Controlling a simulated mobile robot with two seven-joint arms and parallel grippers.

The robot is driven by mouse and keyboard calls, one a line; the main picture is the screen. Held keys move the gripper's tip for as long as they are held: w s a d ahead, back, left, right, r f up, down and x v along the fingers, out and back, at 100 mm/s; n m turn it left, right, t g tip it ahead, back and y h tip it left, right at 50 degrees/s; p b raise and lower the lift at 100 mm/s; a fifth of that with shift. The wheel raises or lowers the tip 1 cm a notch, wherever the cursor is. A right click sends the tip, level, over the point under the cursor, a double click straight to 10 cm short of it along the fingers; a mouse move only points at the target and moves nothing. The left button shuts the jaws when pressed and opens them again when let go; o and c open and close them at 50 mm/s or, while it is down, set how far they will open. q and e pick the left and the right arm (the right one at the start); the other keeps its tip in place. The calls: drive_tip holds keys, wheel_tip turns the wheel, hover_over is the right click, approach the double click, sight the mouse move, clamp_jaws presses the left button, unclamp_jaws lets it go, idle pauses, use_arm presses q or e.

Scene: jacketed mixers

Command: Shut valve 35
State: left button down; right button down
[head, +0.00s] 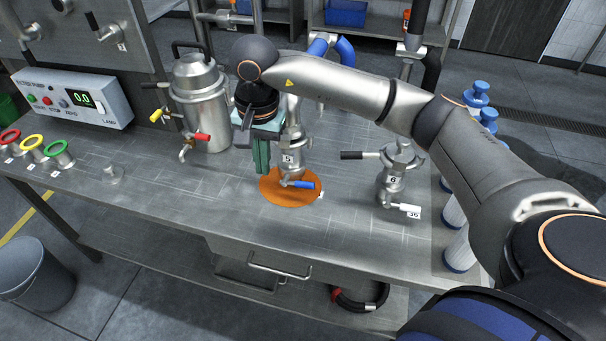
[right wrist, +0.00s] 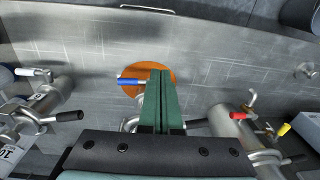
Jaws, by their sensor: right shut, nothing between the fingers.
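My right gripper (head: 262,172) is shut and empty, its green fingers pointing down just left of a steel mixer (head: 293,140). The fingers also show in the right wrist view (right wrist: 160,73). That mixer has a small number tag, and a valve with a blue lever (head: 303,185) at its foot, above an orange disc (head: 275,194). In the right wrist view the blue lever (right wrist: 131,81) lies just left of the fingertips, apart from them in the picture. A second mixer (head: 393,165), tagged 6, has a white-handled bottom valve (head: 404,209); its tag is too small to read surely. My left gripper is out of view.
A large steel vessel (head: 201,98) with red and yellow valve handles stands left of my gripper. A control box (head: 72,97) and three coloured rings sit further left. The front of the steel bench (head: 180,205) is clear. Blue-capped cylinders (head: 458,245) stand at the right edge.

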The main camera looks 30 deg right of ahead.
drive_tip(key=d+r+h, duration=0.3)
drive_tip(key=d, duration=0.4)
drive_tip(key=b, duration=0.2)
approach(305, 183)
drive_tip(key=x, duration=0.7)
drive_tip(key=shift+w, duration=0.1)
